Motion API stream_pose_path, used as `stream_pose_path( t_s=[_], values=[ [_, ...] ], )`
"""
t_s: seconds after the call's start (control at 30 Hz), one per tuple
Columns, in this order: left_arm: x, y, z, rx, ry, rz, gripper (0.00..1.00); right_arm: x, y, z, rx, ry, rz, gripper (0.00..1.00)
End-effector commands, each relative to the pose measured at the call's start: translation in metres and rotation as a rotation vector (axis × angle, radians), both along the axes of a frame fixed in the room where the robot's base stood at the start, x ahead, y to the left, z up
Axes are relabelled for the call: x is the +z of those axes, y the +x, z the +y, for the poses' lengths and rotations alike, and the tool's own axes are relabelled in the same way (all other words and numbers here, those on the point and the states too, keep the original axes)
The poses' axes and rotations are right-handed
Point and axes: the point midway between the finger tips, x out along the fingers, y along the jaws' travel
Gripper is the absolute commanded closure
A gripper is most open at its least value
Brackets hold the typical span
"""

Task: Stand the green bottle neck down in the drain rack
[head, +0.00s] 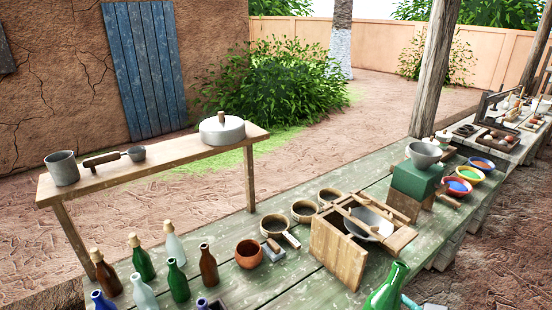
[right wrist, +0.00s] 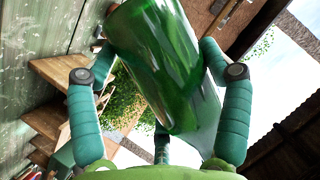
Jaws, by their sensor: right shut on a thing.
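The green bottle (head: 385,290) is at the bottom edge of the head view, neck up and leaning a little right, with its lower part cut off. In the right wrist view the bottle (right wrist: 160,60) fills the space between the teal fingers of my right gripper (right wrist: 158,73), which is shut on it. Only a small teal bit of this gripper shows beside the bottle in the head view. My left gripper is not in view. I cannot make out the drain rack for certain; a dark purple-blue item (head: 204,304) at the bottom edge is mostly cut off.
Several bottles, one of them brown (head: 208,268), stand on the green table (head: 330,284) at lower left. A clay pot (head: 249,253), round sieves (head: 304,211) and a wooden frame with a metal bowl (head: 340,255) are nearby. A wooden bench (head: 170,154) stands behind.

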Motion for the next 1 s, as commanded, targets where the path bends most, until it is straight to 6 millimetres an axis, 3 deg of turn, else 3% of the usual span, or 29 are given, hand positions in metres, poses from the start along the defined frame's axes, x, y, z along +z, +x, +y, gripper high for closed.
stream_pose_path(
  t_s=[0.6,1.0],
  values=[
    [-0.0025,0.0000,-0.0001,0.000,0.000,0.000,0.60,-0.0008,0.0002,0.0000,-0.362,0.508,0.710,0.61],
    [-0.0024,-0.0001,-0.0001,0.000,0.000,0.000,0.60,-0.0006,0.0003,0.0000,-0.400,0.562,0.785,0.61]
  ],
)
